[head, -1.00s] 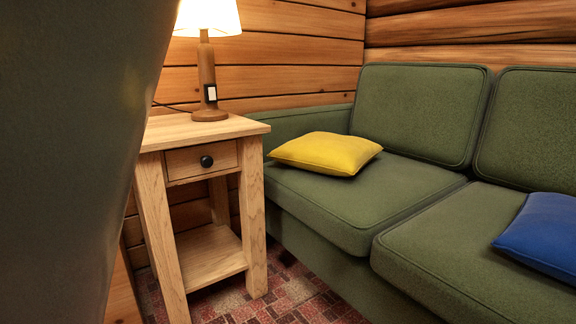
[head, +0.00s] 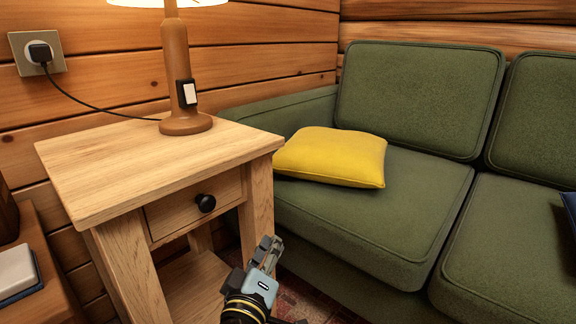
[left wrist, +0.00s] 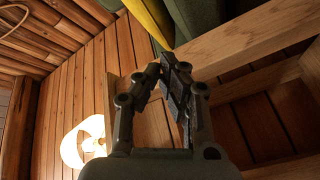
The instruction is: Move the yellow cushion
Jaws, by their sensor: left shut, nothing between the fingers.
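The yellow cushion (head: 332,156) lies flat on the left seat of the green sofa (head: 400,205), near its left arm. My left gripper (head: 270,245) is low in front of the side table and the sofa, short of the cushion and apart from it. It is shut and empty. In the left wrist view my left gripper (left wrist: 164,68) points up past the table's wood, and part of the yellow cushion (left wrist: 152,20) shows beyond its fingertips at the top. My right gripper is not in view.
A wooden side table (head: 110,170) with a drawer and a lamp (head: 178,75) stands left of the sofa. A cord runs from the lamp to a wall socket (head: 38,52). A blue cushion (head: 570,205) shows at the right edge. Another wooden surface (head: 45,285) is at lower left.

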